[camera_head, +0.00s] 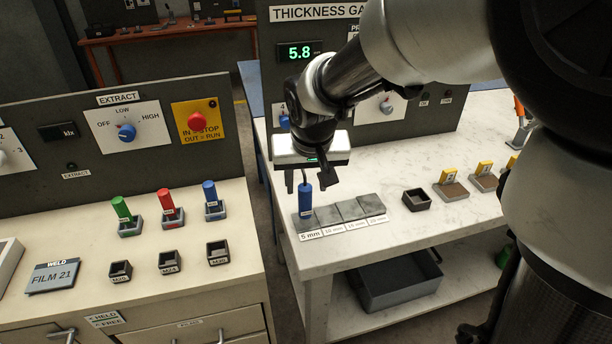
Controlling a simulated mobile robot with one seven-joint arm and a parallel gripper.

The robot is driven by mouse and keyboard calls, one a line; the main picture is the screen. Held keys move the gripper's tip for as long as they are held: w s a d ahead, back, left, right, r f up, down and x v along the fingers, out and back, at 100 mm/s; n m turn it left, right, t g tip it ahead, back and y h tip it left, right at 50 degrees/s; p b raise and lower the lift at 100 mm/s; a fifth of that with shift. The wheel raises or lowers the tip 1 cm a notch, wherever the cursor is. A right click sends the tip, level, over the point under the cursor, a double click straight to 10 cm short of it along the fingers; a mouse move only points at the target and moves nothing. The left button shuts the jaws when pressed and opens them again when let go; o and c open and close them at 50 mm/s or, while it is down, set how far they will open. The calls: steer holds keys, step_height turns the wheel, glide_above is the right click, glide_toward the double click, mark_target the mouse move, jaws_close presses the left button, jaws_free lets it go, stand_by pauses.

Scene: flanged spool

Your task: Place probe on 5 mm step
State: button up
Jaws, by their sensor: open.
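The blue probe (305,200) stands upright on the left end of the grey step block (348,211), behind the "5 mm" label (310,235). A thin cord rises from its top. My gripper (307,181) is just above and around the top of the probe, with one finger on each side. The fingers are apart; I cannot tell whether either touches the probe. The contact between the probe's foot and the step is too small to make out. The thickness gauge display (300,51) reads 5.8.
A dark empty holder (416,199) sits right of the step block, with yellow-topped blocks (451,184) further right. The left bench holds green (121,209), red (166,203) and blue (210,195) handled tools in sockets. A gap separates the benches. My arm hides part of the gauge panel.

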steer(key=s+d+r, duration=0.4)
steer(key=s+d, duration=0.3)
steer(key=s, duration=0.2)
steer(key=s+d+r+m+t, duration=0.1)
steer(key=s+d+r, duration=0.4)
steer(key=s, duration=0.5)
steer(key=shift+s+d+r+h, duration=0.15)
steer(key=shift+s+d+h, duration=0.15)
steer(key=shift+d, duration=0.7)
